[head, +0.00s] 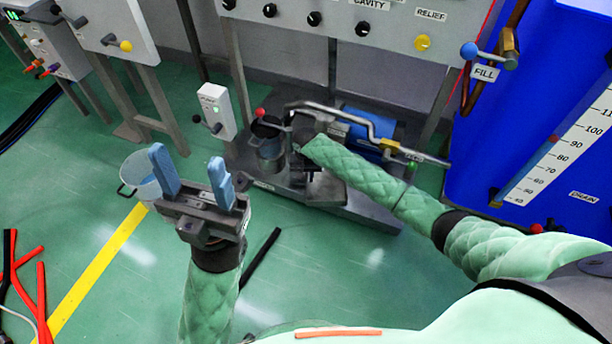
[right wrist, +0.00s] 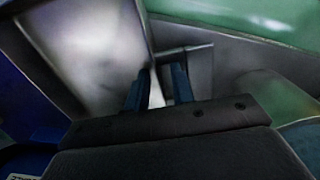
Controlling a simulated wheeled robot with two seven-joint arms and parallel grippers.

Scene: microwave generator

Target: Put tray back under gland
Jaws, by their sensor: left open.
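My left gripper (head: 192,172) is open and empty in the head view, its two blue fingers pointing up above the green floor. My right arm reaches across to the pump unit (head: 340,190); its fingers are hidden there in the head view. In the right wrist view the dark blue fingers of my right gripper (right wrist: 157,90) stand on either side of a thin pale strip (right wrist: 156,97) beside grey metal surfaces. I cannot tell whether they grip it. I cannot clearly make out the tray or the gland; the area near the right hand is partly covered.
A clear bucket (head: 142,170) stands on the floor behind the left gripper. A metal pot (head: 270,147) stands at the pump's left, near a white switch box (head: 215,110). A blue tank (head: 530,110) is at right. Red hoses (head: 25,275) lie at lower left.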

